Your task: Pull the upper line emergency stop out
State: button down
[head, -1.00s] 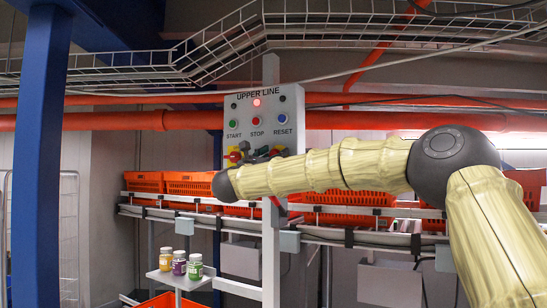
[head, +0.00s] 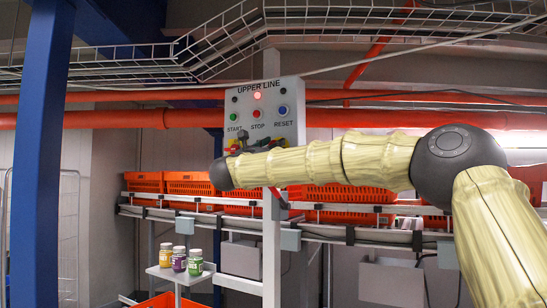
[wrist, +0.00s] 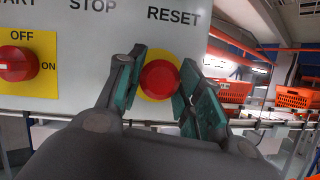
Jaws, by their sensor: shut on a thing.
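The grey UPPER LINE control box (head: 293,92) stands on a post in the head view. In the wrist view, its emergency stop (wrist: 160,79) is a round red button on a yellow base at the lower right of the panel, below the RESET label. My gripper (wrist: 158,85) has its green-padded fingers on either side of the button and is shut on it. In the head view, my gripper (head: 256,143) is at the box's lower part, and my arm hides the button there.
A red OFF/ON rotary switch (wrist: 15,62) on a yellow plate is left of the stop. A red lamp (head: 257,96) glows above the START, STOP and RESET buttons. Orange totes (head: 190,183) line a conveyor behind. Jars (head: 179,259) stand on a small shelf.

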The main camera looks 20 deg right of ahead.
jog(key=shift+a+f, duration=0.1)
jog(key=shift+f, duration=0.1)
jog(key=c, duration=1.2)
grip_release()
jog(key=shift+o, duration=1.3)
jog(key=shift+s+a+r, duration=0.1)
jog(key=shift+s+r, duration=0.1)
jog(key=shift+f, duration=0.1)
jog(key=v, duration=1.1)
jog(key=shift+s+a, duration=0.25)
jog(key=shift+s, duration=0.05)
jog(key=shift+f, duration=0.15)
